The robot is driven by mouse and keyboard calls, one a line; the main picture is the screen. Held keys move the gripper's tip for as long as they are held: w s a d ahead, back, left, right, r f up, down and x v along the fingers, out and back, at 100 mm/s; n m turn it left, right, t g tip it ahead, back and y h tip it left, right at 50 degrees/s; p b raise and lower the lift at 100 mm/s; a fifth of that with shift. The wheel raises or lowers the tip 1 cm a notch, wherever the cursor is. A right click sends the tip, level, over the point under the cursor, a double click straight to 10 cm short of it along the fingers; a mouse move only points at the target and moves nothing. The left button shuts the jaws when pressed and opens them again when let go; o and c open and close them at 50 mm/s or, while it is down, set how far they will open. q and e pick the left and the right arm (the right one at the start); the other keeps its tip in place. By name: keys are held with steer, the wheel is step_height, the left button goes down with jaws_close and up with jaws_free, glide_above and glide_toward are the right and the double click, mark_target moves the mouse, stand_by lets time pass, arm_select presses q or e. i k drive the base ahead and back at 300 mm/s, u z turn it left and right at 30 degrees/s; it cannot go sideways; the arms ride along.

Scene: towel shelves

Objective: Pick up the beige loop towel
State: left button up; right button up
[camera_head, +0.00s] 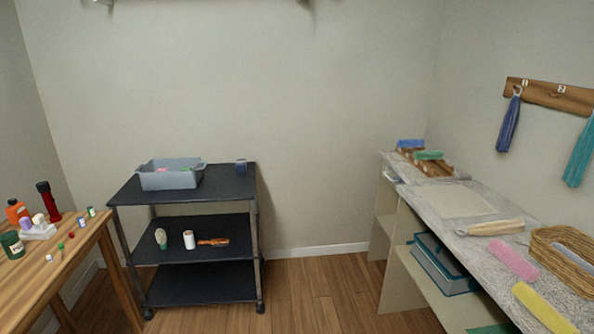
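A beige rolled or folded cloth-like item (492,227) lies on the grey speckled counter on the right, with a narrower end pointing left. It looks like the beige towel, but no loop is clear at this size. A flat pale beige patch (450,201) lies on the counter just behind it; I cannot tell if it is cloth or a mat. Neither of my grippers is in view.
On the counter (415,187), a wicker basket (540,262), a pink roll (514,261) and a yellow roll (544,307) lie nearby. Blue (508,124) and teal (580,150) towels hang from a wall rack. A black cart (240,186) and wooden table (75,250) stand left; middle floor is clear.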

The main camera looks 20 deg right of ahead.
mark_target(517, 225)
steer(key=z, duration=0.5)
steer(key=i, duration=1.8)
steer(key=z, duration=2.05)
steer(key=i, duration=0.9)
steer(key=z, duration=0.85)
